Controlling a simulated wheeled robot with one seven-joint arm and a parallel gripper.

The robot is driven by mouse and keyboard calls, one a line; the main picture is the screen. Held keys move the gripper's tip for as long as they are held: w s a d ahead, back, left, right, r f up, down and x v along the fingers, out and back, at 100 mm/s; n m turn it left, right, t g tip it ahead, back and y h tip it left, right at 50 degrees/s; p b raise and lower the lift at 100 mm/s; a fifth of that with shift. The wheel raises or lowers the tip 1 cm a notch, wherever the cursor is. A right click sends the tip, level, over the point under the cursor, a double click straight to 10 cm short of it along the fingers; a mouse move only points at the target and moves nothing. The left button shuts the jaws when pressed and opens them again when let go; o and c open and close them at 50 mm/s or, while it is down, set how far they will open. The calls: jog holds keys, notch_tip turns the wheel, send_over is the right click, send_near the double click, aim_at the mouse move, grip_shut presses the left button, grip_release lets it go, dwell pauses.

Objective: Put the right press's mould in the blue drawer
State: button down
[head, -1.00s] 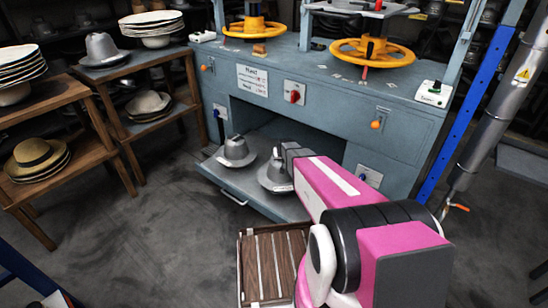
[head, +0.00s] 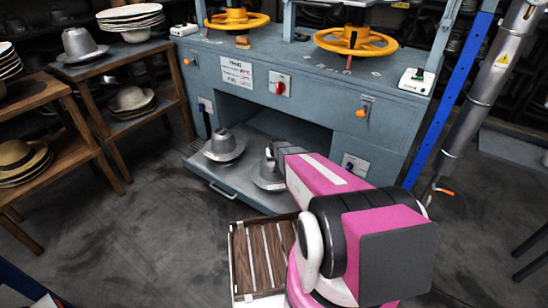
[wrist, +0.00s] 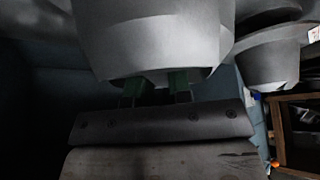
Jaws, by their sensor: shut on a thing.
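The right mould (head: 268,182), a grey hat shape with a wide brim, is at the right part of the pulled-out blue-grey drawer (head: 222,178) under the press. My gripper (head: 272,156) is shut on this mould. In the wrist view, the mould (wrist: 150,40) fills the upper middle, and my gripper (wrist: 155,85) shows green pads against its lower edge. I cannot tell whether the mould rests on the drawer or is just above it. A similar left mould (head: 223,146) sits on the drawer's left; a grey mould (wrist: 268,58) also shows at right in the wrist view.
The blue-grey press (head: 300,95) with yellow handwheels (head: 355,41) stands behind the drawer. A slatted wooden crate (head: 262,258) is on the floor in front, close to my arm. The floor between is clear.

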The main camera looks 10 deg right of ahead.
jog(key=c, duration=1.1)
grip_release()
jog(key=shift+f, duration=0.1)
jog(key=shift+o, duration=0.2)
jog(key=v, duration=1.3)
jog(key=s+r+g, duration=0.2)
jog(key=s+r, duration=0.2)
jog(key=s, duration=0.4)
jog(key=s+a+r+g, duration=0.1)
jog(key=s+r, duration=0.3)
jog(key=s, duration=0.4)
jog(key=s+a+r+g, duration=0.1)
jog(key=s+r+g, duration=0.2)
jog(key=s, duration=0.6)
jog(key=shift+r, duration=0.9)
